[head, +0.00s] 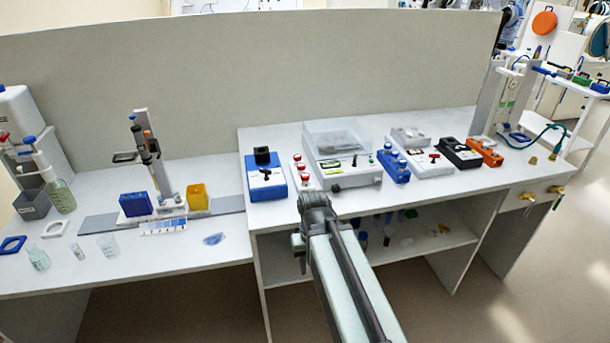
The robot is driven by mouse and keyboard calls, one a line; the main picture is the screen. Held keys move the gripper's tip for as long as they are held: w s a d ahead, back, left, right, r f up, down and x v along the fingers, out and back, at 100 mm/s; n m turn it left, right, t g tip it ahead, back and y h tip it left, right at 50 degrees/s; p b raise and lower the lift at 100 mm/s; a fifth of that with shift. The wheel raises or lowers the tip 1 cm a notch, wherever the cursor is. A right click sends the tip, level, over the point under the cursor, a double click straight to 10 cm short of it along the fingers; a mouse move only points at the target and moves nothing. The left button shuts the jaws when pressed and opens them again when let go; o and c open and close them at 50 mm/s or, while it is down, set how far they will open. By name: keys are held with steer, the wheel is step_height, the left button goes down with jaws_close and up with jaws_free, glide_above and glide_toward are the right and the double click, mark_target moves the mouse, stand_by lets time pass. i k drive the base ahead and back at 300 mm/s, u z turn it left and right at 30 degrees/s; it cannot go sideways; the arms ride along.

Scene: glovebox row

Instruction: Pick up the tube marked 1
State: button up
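No number can be read on any tube at this size, so I cannot tell which is the tube marked 1. Red-capped tubes (298,158) stand in a narrow white rack (308,188) on the right bench. Blue-capped tubes (388,149) stand in a blue rack (399,179) farther right, past a clear-lidded device. My arm reaches up from the bottom of the head view. Its dark end, my gripper (300,252), is at the bench's front edge, below and in front of the red-capped tubes. Its fingers cannot be made out.
A blue device (265,184) stands left of the white rack, and the clear-lidded device (340,170) right of it. Black and orange blocks (485,153) sit farther right. The lower left bench (170,263) holds pipettes, bottles and boxes. A tall grey panel (250,65) closes the back.

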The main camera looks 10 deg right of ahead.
mark_target(305, 177)
steer(key=u, duration=3.6)
steer(key=k, duration=2.05)
steer(key=z, duration=0.75)
steer(key=i, duration=0.85)
